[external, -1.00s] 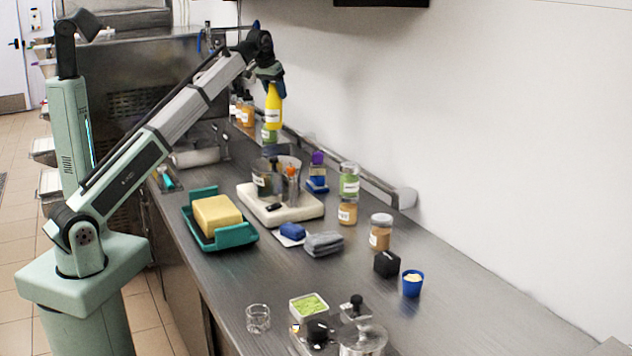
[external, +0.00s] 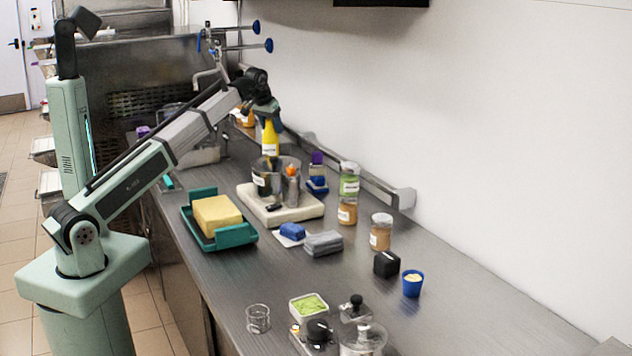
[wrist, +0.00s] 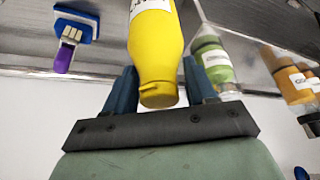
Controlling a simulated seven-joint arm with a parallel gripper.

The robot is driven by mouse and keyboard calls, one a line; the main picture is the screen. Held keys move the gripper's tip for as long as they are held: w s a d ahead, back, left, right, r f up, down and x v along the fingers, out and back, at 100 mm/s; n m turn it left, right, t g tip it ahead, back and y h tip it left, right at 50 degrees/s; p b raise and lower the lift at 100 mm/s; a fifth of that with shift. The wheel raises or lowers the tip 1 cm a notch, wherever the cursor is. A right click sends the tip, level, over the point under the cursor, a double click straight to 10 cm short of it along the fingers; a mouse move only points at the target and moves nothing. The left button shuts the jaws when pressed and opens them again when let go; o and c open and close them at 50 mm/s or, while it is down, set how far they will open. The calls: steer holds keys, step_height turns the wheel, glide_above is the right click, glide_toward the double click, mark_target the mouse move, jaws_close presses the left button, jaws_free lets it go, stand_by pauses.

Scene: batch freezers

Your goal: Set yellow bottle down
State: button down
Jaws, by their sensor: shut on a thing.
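The yellow bottle (external: 270,138) has a white label and is held upright by my gripper (external: 268,106) over the far part of the steel counter. In the wrist view the bottle (wrist: 156,50) sits between the two blue fingers of my gripper (wrist: 160,92), which are shut on it. In the external view its lower end is hidden behind the containers on the white board, so I cannot tell whether it touches the counter.
The white board (external: 305,208) with several containers stands in front of the bottle. A purple-and-blue brush (external: 317,175) is to its right. The wall rail (external: 370,188) runs behind.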

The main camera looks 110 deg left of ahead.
mark_target(272, 145)
steer(key=shift+f, duration=3.8)
steer(key=shift+c, duration=1.7)
jaws_free()
steer(key=shift+f, duration=0.1)
steer(key=v, duration=1.2)
